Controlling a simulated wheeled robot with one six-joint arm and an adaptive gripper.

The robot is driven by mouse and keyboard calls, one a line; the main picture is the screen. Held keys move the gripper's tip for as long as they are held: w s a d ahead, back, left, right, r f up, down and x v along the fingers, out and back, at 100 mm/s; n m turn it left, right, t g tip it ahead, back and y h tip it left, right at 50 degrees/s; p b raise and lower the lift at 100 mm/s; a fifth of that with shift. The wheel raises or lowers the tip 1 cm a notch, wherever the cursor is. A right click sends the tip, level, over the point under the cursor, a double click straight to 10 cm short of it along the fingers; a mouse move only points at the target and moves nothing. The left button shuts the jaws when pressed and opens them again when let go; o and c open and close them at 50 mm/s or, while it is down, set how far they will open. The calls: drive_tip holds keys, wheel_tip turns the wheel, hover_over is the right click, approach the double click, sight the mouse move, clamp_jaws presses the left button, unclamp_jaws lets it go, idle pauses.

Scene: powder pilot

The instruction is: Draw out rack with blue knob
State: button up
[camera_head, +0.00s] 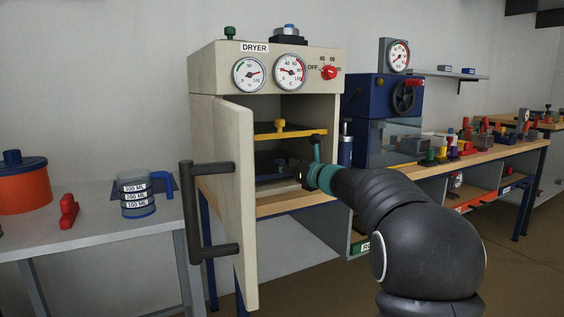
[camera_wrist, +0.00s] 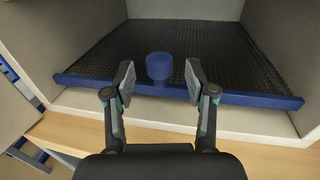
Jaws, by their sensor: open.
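The rack with the blue knob (camera_wrist: 235,98) is a dark mesh shelf with a blue front edge, low inside the dryer in the wrist view. Its round blue knob (camera_wrist: 159,66) stands at the middle of that edge. My gripper (camera_wrist: 160,81) is open, one finger pad on each side of the knob, with gaps showing on both sides. In the head view my gripper (camera_head: 303,172) is at the dryer's opening, and my arm partly hides the lower rack. The dryer (camera_head: 207,68) is a cream cabinet with its door (camera_head: 233,190) swung open to the left.
A yellow-edged rack with a yellow knob (camera_head: 280,125) sits above the lower rack. The open door's dark handle (camera_head: 192,212) juts out at the left. A wooden bench (camera_head: 270,208) runs below the dryer. A blue machine (camera_head: 370,97) stands to the right.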

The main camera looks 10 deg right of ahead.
drive_tip(key=shift+x, duration=1.75)
